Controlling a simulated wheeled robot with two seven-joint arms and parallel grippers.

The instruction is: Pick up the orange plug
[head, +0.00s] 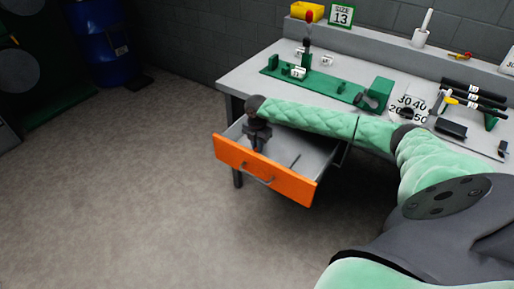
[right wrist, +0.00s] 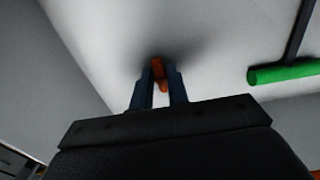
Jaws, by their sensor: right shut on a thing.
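The orange plug (right wrist: 158,69) is between the two fingertips of my right gripper (right wrist: 159,88) in the right wrist view. The fingers are shut on it, and part of the plug shows between and beyond them. In the head view my right gripper (head: 257,143) points down into the open drawer, near its left side, and the plug cannot be made out there. Whether the plug touches the drawer floor I cannot tell. My left gripper is not in view.
The open drawer has an orange front (head: 265,172) and a pale floor. A green-handled tool (right wrist: 284,73) lies in it, right of the plug. The grey workbench (head: 248,83) above carries a green fixture (head: 325,85), black-handled tools (head: 474,93) and a yellow bin (head: 307,12).

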